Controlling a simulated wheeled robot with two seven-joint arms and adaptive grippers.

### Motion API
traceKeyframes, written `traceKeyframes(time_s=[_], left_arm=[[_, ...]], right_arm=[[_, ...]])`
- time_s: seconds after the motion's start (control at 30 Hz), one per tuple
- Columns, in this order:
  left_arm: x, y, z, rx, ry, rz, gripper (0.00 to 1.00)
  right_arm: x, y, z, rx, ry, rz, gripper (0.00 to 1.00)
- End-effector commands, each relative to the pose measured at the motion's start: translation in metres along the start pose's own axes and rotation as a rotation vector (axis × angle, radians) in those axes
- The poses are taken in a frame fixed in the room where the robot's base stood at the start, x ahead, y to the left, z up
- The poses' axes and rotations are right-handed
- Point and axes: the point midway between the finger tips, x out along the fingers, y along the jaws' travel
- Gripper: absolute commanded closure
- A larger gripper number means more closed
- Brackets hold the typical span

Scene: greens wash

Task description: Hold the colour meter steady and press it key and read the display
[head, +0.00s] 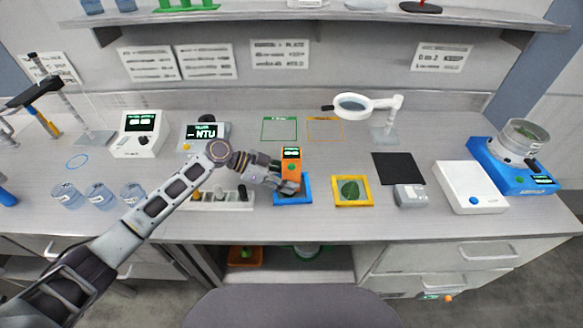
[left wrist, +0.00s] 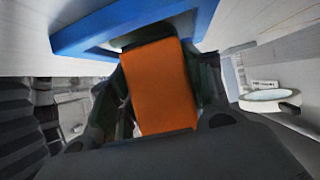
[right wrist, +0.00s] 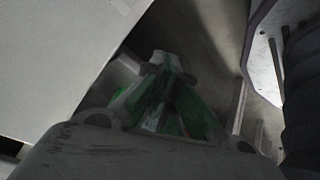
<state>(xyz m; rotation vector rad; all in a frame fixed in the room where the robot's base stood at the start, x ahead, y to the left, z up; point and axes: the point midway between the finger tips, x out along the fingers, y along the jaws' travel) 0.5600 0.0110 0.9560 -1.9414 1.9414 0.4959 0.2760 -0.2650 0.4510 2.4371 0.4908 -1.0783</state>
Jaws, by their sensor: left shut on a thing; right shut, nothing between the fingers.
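The colour meter (head: 291,163) is an orange block with a small dark display near its top; the lit characters are too small to read. It stands over the blue frame (head: 278,199) near the front of the bench. My left gripper (head: 284,181) is shut on its lower part. In the left wrist view the meter's orange side (left wrist: 160,88) fills the space between the fingers, with the blue frame (left wrist: 90,32) beyond. I cannot make out its key. My right gripper (right wrist: 164,62) is shut and empty in the right wrist view, away from the meter.
A yellow frame with a leaf (head: 352,191) lies to the right of the meter. A rack of bottles (head: 215,200) stands left, partly behind my left arm. A pale surface (right wrist: 50,60) borders my right gripper.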

Motion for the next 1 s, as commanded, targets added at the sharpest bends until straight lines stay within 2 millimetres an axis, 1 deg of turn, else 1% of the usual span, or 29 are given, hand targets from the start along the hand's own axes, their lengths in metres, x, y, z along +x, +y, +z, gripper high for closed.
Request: traceKeyframes(time_s=[0.03,0.2,0.43,0.6,0.77,1.0], left_arm=[[0.0,0.0,0.0,0.0,0.0,0.0,0.65],[0.0,0.0,0.0,0.0,0.0,0.0,0.65],[0.0,0.0,0.0,0.0,0.0,0.0,0.65],[0.0,0.0,0.0,0.0,0.0,0.0,0.65],[0.0,0.0,0.0,0.0,0.0,0.0,0.65],[0.0,0.0,0.0,0.0,0.0,0.0,0.65]], right_arm=[[-0.002,0.004,-0.013,-0.025,0.038,0.002,1.0],[-0.012,0.016,-0.062,-0.107,0.171,0.007,1.0],[-0.033,0.022,-0.128,-0.217,0.35,0.007,1.0],[-0.055,0.021,-0.174,-0.296,0.479,0.0,1.0],[-0.08,0.016,-0.214,-0.371,0.598,-0.01,1.0],[-0.123,0.003,-0.271,-0.477,0.775,-0.03,1.0]])
